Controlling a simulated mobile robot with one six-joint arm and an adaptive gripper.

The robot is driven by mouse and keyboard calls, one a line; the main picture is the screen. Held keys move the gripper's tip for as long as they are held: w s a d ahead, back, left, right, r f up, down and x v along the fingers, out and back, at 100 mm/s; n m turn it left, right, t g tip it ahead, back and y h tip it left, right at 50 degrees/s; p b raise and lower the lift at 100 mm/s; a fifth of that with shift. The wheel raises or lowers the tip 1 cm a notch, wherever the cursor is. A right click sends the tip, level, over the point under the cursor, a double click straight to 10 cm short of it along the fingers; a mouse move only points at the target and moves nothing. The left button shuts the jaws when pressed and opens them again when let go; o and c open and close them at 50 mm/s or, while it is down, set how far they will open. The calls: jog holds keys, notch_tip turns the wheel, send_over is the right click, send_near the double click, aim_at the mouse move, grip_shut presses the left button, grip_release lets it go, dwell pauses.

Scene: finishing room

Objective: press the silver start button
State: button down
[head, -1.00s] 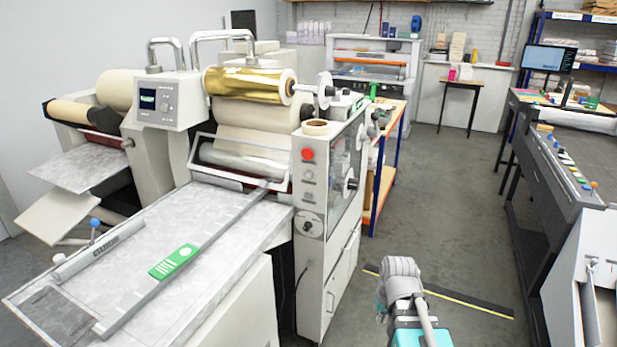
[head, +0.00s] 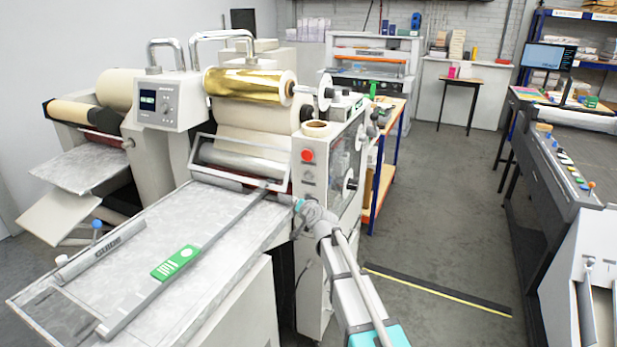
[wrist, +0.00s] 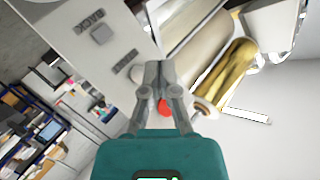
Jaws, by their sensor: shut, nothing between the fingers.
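The tall white control panel on the near end of the machine shows in the head view. It carries a red button (head: 307,156) with a small silver button (head: 308,175) below it. My gripper (head: 299,205) is at the lower part of this panel and covers the controls there. In the wrist view my gripper (wrist: 158,66) is shut and empty, its fingertips over the panel face. The red button (wrist: 163,108) shows between the fingers. A grey square button (wrist: 100,35) lies by the word BACK. A second label (wrist: 125,67) is too blurred to read. I cannot tell whether the fingertips touch the panel.
The machine's feed table (head: 150,250), with a green-and-white piece (head: 175,262) on it, extends to the front left.

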aim_at(308, 176)
jog(key=shift+w+a+r+m+t, duration=0.5)
jog(key=shift+w+a+r+t, duration=0.2)
jog(key=shift+w+a+r, duration=0.3)
jog(key=shift+w+d, duration=0.15)
jog(key=shift+w+d, duration=0.5)
jog(key=shift+w, duration=0.85)
jog(key=shift+w+d, duration=0.45)
jog(key=shift+w, duration=0.85)
jog(key=shift+w+d, duration=0.5)
jog(key=shift+w, duration=0.85)
